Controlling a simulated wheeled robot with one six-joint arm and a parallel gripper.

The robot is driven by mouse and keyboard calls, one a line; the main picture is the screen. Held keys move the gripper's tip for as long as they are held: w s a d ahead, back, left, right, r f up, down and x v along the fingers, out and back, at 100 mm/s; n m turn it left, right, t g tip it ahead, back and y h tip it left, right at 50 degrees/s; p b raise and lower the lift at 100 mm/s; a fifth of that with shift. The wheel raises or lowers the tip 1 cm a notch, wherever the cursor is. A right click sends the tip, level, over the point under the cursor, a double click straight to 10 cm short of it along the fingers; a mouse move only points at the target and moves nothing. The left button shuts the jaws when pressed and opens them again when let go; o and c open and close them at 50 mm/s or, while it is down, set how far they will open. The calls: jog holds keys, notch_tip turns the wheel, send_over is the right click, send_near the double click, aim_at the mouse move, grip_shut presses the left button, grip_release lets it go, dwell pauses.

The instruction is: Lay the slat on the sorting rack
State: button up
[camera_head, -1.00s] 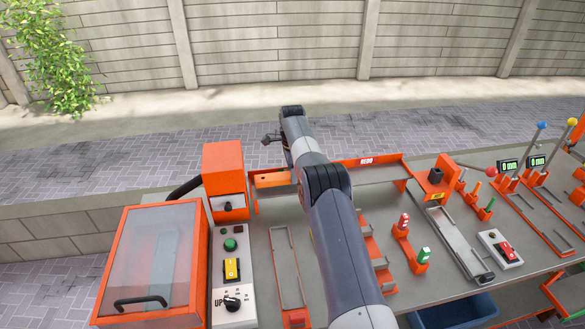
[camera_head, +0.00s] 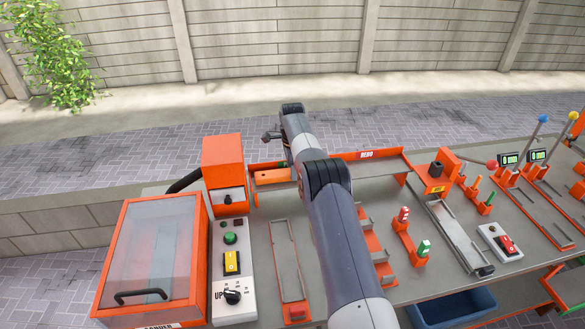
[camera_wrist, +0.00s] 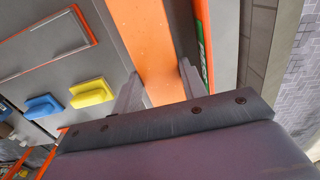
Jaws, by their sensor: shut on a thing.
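An orange slat (camera_wrist: 150,40) runs away from me between the two grey fingers of my gripper (camera_wrist: 160,76) in the wrist view, and the fingers are shut on it. What looks like its end (camera_head: 272,176) shows left of my arm in the head view, where my arm hides my gripper. The sorting rack (camera_head: 367,155) appears to be the long orange-walled tray along the bench's far edge, with a REDO label on its back wall. In the wrist view, an orange wall with a green label (camera_wrist: 206,62) runs beside the slat. I cannot tell whether the slat touches the rack.
An orange sander box (camera_head: 150,260) with a clear lid stands at the left, beside a control panel (camera_head: 231,285) and an orange housing (camera_head: 223,165). Fixtures and levers fill the right of the bench. Blue (camera_wrist: 43,106) and yellow (camera_wrist: 91,92) blocks show in the wrist view.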

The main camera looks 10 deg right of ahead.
jog(key=shift+f, duration=0.2)
jog(key=o, duration=1.2)
jog(key=shift+o, duration=0.2)
notch_tip(320, 180, up, 8)
jog(key=shift+f+p, duration=0.2)
jog(key=shift+p, duration=0.1)
jog(key=shift+f, duration=0.2)
notch_tip(320, 180, down, 7)
jog(key=shift+f+b, duration=0.15)
jog(key=shift+b, duration=0.15)
jog(key=shift+r, duration=0.55)
